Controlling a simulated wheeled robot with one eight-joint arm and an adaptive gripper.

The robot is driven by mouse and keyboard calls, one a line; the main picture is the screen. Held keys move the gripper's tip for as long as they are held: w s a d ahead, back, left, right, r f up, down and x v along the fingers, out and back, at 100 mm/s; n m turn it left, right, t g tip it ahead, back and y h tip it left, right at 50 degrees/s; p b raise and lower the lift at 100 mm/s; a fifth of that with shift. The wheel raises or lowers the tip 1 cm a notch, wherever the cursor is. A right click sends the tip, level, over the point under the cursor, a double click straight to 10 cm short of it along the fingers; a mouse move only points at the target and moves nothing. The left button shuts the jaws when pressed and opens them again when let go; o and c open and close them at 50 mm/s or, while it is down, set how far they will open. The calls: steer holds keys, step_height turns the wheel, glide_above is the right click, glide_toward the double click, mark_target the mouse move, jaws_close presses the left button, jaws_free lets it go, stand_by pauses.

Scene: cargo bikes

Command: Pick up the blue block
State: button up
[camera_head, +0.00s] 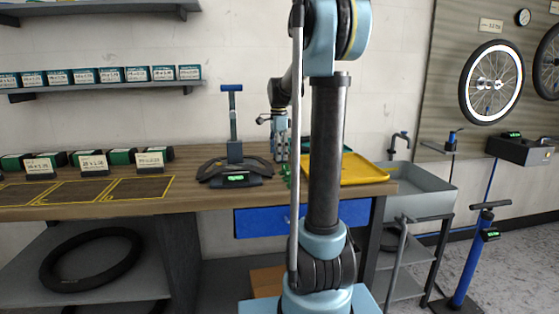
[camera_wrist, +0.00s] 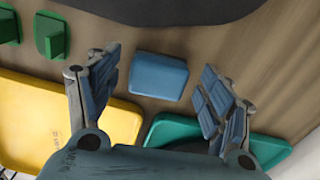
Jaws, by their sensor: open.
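The blue block (camera_wrist: 158,77) lies on the wooden bench in the wrist view, with its sides showing and nothing on it. My gripper (camera_wrist: 162,62) is open, with one finger to the left of the block and one to the right. The block sits between the spread fingers in the picture, apart from both. In the head view my gripper (camera_head: 281,150) hangs low over the bench, partly behind my arm. I cannot make out the blue block in the head view.
A yellow tray (camera_head: 378,175) and a green tray (camera_wrist: 180,128) lie close to the gripper. Green blocks (camera_wrist: 50,36) stand at upper left in the wrist view. A dark stand (camera_head: 235,165) is left of the gripper. Bare bench (camera_head: 200,192) lies in front.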

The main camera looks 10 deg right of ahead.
steer(key=shift+f, duration=0.6)
steer(key=shift+c, duration=0.5)
steer(key=c, duration=1)
steer(key=shift+c, duration=0.2)
step_height(320, 180, up, 10)
